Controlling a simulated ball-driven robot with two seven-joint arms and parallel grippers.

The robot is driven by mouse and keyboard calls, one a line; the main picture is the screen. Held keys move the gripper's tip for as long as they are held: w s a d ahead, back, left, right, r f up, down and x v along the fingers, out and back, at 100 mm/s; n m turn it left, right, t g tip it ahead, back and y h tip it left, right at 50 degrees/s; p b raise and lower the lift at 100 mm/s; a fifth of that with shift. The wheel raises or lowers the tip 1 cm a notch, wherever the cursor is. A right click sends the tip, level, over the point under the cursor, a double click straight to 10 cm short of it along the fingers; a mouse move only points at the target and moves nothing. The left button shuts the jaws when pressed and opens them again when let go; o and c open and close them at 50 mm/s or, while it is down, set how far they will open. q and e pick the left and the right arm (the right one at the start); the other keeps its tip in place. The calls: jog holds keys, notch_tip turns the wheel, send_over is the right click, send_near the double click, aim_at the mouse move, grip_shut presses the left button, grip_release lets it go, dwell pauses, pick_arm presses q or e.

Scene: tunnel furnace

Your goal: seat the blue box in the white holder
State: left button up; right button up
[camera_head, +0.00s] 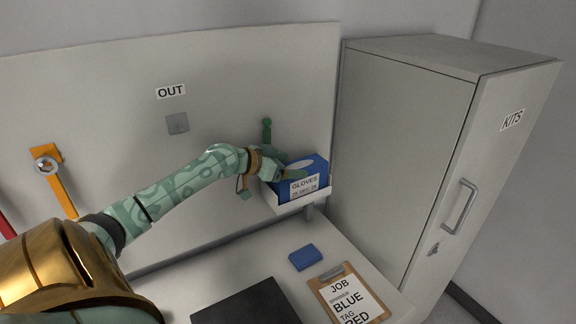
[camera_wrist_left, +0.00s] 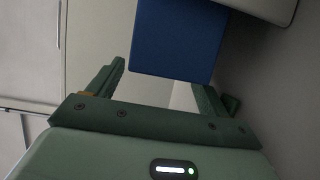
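The blue box (camera_head: 315,169), with a white label reading GLOVES, sits at the white holder (camera_head: 303,202) on the wall panel. The holder's front lip crosses below the label; whether the box rests fully down inside is hidden. My left gripper (camera_head: 280,168) is at the box's left end, partly overlapping it. In the left wrist view the blue box (camera_wrist_left: 177,40) shows beyond and between the spread fingers, with a gap beside the left finger. The box covers part of the right fingertip. A corner of the white holder (camera_wrist_left: 268,8) shows at upper right. My right gripper is out of view.
Below stands a light table with a small blue block (camera_head: 305,257), a clipboard (camera_head: 347,297) and a dark flat mat (camera_head: 247,303). A tall grey KITS cabinet (camera_head: 410,130) stands close at right. An orange strap-like tool (camera_head: 55,180) hangs at left.

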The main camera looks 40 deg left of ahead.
pick_arm(q)
jog(key=shift+s, duration=0.1)
jog(key=shift+s+a, duration=0.15)
jog(key=shift+s, duration=0.05)
jog(key=p+v, duration=0.1)
jog(key=v, duration=1.4)
jog(key=shift+s+r, duration=0.3)
